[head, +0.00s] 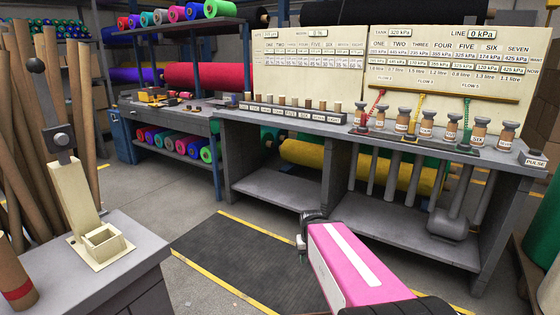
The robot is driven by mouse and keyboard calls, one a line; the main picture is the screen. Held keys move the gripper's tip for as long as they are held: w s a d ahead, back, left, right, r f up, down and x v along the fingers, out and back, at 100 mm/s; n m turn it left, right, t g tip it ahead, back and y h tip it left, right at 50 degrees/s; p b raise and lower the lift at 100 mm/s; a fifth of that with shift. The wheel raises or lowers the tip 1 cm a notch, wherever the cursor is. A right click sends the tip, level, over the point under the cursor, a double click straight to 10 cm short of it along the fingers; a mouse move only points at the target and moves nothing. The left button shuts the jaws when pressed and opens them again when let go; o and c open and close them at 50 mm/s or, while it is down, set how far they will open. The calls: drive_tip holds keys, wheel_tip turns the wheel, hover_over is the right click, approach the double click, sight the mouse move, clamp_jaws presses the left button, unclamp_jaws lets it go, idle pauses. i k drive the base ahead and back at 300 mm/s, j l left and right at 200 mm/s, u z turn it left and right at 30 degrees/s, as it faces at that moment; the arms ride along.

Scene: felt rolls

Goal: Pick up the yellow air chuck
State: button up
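A yellow coiled hose (419,108) hangs from a wooden rail on the right bench, between a red coil and a green coil. The yellow air chuck (411,130) seems to be at its lower end, among small brown canisters; it is too small to make out clearly. My pink arm reaches up from the lower right. My gripper (303,243) is at its far end, over the floor in front of the bench, well below and left of the yellow coil. Its fingers are small and partly hidden, so its opening does not show.
The grey bench (290,128) carries a row of labelled brown pegs and several capped canisters (480,133). A red coil (374,107) and a green coil (466,115) flank the yellow one. A dark mat (240,262) lies on clear floor.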

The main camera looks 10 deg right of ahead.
sight(411, 135)
drive_tip(key=i+j+u, duration=0.1)
drive_tip(key=i+u, duration=0.2)
drive_tip(key=i, duration=0.45)
drive_tip(key=i+u, duration=0.25)
drive_tip(key=i, duration=0.45)
drive_tip(key=i+l+u, duration=0.3)
drive_tip(key=i, duration=0.45)
drive_tip(key=i+j+z, duration=0.1)
drive_tip(key=i+z, duration=0.25)
drive_tip(key=z, duration=0.15)
drive_tip(key=i+j+z, duration=0.2)
drive_tip(key=i+z, duration=0.15)
drive_tip(key=z, duration=0.15)
